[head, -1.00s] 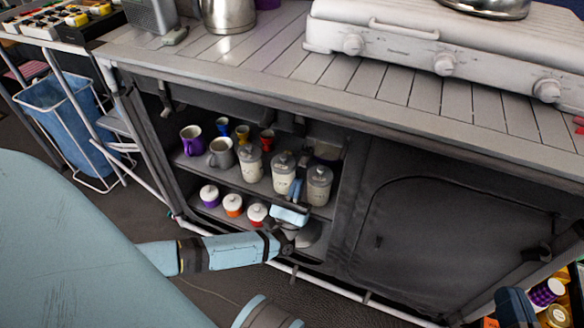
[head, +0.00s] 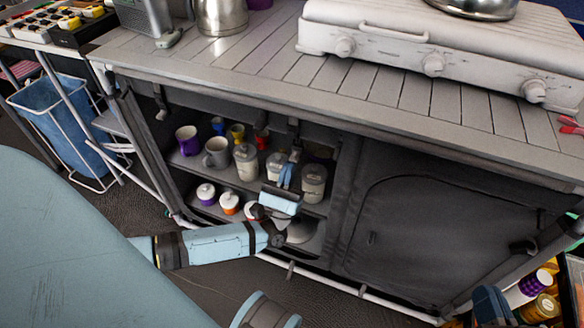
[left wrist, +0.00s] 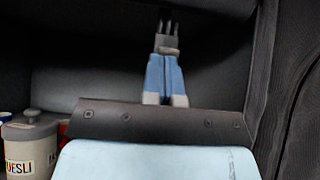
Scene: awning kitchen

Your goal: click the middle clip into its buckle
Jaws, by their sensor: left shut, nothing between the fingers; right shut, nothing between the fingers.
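A dark strap with a clip or buckle (head: 293,128) hangs at the middle of the open cabinet's top edge. It is too small and dark to tell clip from buckle, or whether they are joined. My left gripper (head: 296,153) points up just below it, its fingers shut with nothing between them. A small gap or a touch cannot be told apart. In the left wrist view the blue fingers end in narrow dark tips (left wrist: 169,32), close below a dark band (left wrist: 215,10). Another dark strap (head: 160,100) hangs at the cabinet's left.
The cabinet shelves hold mugs (head: 216,152) and lidded jars (head: 246,162) left of my left gripper, and a jar (head: 313,182) close on its right. A closed fabric door (head: 425,230) lies to the right. The tabletop (head: 260,70) overhangs above, with a stove (head: 390,45).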

